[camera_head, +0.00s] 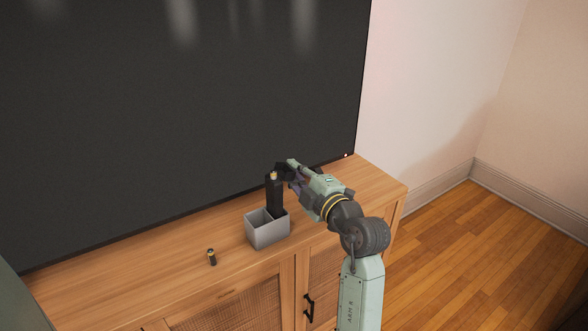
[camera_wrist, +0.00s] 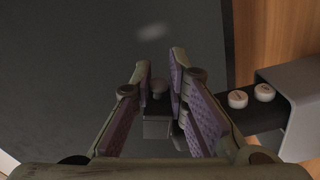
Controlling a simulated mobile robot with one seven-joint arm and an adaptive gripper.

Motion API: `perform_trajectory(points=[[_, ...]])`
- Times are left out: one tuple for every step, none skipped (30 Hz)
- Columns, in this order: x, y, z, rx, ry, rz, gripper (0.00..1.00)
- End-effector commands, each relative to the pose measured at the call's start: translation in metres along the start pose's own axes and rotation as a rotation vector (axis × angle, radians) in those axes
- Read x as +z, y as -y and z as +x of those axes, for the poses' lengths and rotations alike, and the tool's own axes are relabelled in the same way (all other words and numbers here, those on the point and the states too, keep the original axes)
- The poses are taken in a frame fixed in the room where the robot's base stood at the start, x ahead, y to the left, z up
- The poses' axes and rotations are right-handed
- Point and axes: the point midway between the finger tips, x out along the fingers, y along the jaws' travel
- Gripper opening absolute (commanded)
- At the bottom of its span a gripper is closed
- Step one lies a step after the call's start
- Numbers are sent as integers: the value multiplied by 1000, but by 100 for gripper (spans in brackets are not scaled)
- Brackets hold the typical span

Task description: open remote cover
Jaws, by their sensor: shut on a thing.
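The black remote (camera_head: 275,200) stands upright in a grey two-compartment box (camera_head: 268,238) on the wooden cabinet. Its top end shows a yellowish battery end in the head view. In the wrist view the remote (camera_wrist: 258,118) lies to the right of the fingers, with two pale round battery ends exposed. My gripper (camera_head: 284,172) is just right of the remote's top. In the wrist view my gripper (camera_wrist: 163,85) is shut on a small dark grey piece (camera_wrist: 157,128), which looks like the remote cover, apart from the remote. The fingers hide part of this piece.
A loose battery (camera_head: 211,258) stands on the cabinet top (camera_head: 130,275), left of the box. A large dark TV screen (camera_head: 180,110) rises close behind. The cabinet top is clear at the left and at the right end.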

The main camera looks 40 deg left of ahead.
Motion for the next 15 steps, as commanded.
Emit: perform_trajectory(points=[[0, 0, 0, 1, 0, 17, 0], [0, 1, 0, 1, -1, 27, 0], [0, 1, 0, 1, -1, 39, 0], [0, 1, 0, 1, -1, 46, 0], [0, 2, 0, 1, -1, 52, 0], [0, 2, 0, 1, -1, 59, 0], [0, 2, 0, 1, -1, 63, 0], [0, 2, 0, 1, -1, 67, 0], [0, 2, 0, 1, -1, 71, 0], [0, 2, 0, 1, -1, 73, 0], [0, 3, 0, 1, -1, 75, 0], [0, 3, 0, 1, -1, 76, 0], [0, 3, 0, 1, -1, 77, 0], [0, 3, 0, 1, -1, 77, 0], [0, 3, 0, 1, -1, 77, 0]])
